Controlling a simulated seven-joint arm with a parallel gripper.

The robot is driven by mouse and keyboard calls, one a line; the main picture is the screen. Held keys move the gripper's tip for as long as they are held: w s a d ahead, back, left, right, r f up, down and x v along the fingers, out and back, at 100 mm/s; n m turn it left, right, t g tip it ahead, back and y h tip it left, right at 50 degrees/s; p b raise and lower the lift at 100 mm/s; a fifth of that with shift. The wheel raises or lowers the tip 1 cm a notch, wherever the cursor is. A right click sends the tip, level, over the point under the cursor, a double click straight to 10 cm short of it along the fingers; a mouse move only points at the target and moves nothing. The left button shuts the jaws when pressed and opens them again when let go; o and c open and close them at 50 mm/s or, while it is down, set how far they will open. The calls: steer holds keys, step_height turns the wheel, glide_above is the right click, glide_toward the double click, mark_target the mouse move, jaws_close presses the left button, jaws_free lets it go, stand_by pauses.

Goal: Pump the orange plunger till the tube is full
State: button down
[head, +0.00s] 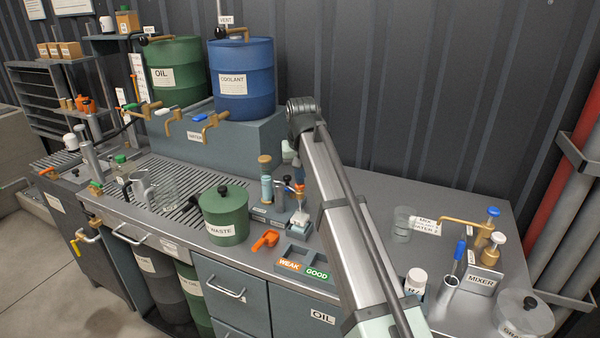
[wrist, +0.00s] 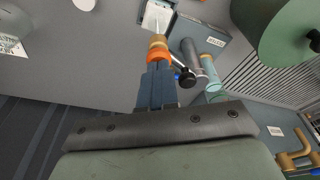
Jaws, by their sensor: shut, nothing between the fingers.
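The orange plunger (wrist: 158,55) is an orange collar with a tan part by it, above a small white block, in the wrist view. In the head view the orange part (head: 299,187) shows small, beside my arm. My gripper (wrist: 157,72) is shut and empty, its dark blue fingers pointing at the orange collar. The tips are at or very near it; I cannot tell whether they touch. A grey cylinder (wrist: 189,55) and a pale teal cylinder (wrist: 210,75) stand beside it. I cannot tell which is the tube or see its level.
A black ball knob (wrist: 185,76) is close beside my fingers. A green waste pot (head: 225,219) stands left of the pump and a WEAK/GOOD tray (head: 305,258) in front. Oil and coolant drums (head: 245,85) are behind. Bench space right of my arm is partly clear.

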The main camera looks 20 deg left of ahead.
steer(key=shift+w+a+v, duration=0.1)
steer(key=shift+w+v, duration=0.05)
steer(key=shift+v, duration=0.7)
steer(key=shift+w+a+v, duration=0.1)
steer(key=shift+w+v, duration=0.05)
steer(key=shift+v, duration=0.7)
steer(key=shift+w+a+v, duration=0.1)
steer(key=shift+w+v, duration=0.05)
steer(key=shift+v, duration=0.7)
steer(key=shift+r, duration=0.15)
steer(key=v, duration=0.4)
steer(key=w+v, duration=0.1)
steer(key=shift+a+r, duration=0.25)
steer(key=shift+r, duration=0.25)
